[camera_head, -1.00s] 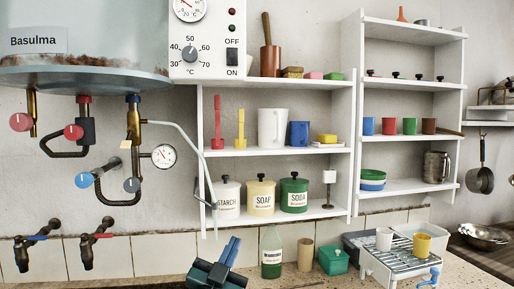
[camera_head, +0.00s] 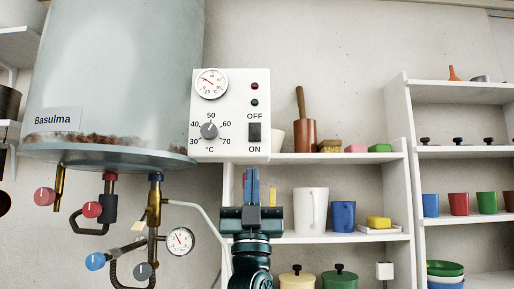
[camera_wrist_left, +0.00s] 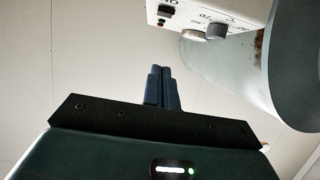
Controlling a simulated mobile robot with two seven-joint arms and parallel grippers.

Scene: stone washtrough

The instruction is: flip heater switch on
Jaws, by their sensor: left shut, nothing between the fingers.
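The heater control box (camera_head: 230,115) is white, with a round gauge, a temperature knob (camera_head: 209,130) and two small lamps, one red and one green. Its dark rocker switch (camera_head: 254,132) sits at the right between the words OFF and ON. My left gripper (camera_head: 251,173) points up just below the box, under the switch, its blue fingers shut and empty. In the left wrist view the shut fingers (camera_wrist_left: 161,72) stand below the box (camera_wrist_left: 220,15), apart from it, with the dark switch (camera_wrist_left: 167,11) at the top. Whether the fingertips touch the box's lower edge is unclear. My right gripper is out of view.
The grey boiler tank (camera_head: 120,80) hangs left of the box, with pipes, valves and a pressure gauge (camera_head: 180,241) below. A white shelf (camera_head: 350,238) with a white jug (camera_head: 310,210) and blue cup (camera_head: 343,216) stands close right of my gripper.

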